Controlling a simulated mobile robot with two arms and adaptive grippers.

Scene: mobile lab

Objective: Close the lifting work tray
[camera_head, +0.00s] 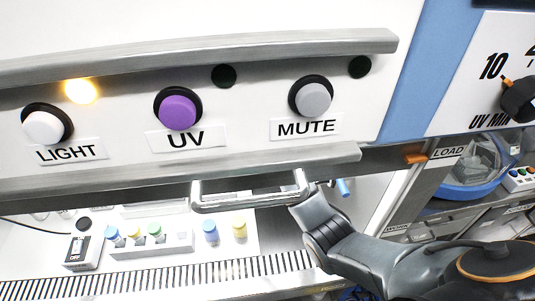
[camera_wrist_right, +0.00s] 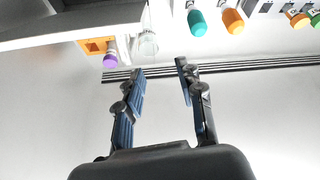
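A steel bar handle (camera_head: 250,204) juts from the lower front edge of the cabinet front, below the UV and MUTE buttons. No part can be clearly singled out as the lifting work tray. A white work surface (camera_head: 200,262) shows below the front edge, with a slotted grille along it. My right arm comes in from the lower right and reaches the handle's right end; its fingertips are hidden there. In the right wrist view my right gripper (camera_wrist_right: 160,66) is open, with nothing between its fingers. My left gripper is not in view.
A white rack (camera_head: 150,245) with several capped vials, loose blue-capped (camera_head: 210,231) and yellow-capped (camera_head: 239,228) vials, and an OFF switch box (camera_head: 81,252) stand on the surface. A blue-rimmed bowl (camera_head: 472,175) is at the right. The LIGHT button (camera_head: 44,127) has a glowing lamp near it.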

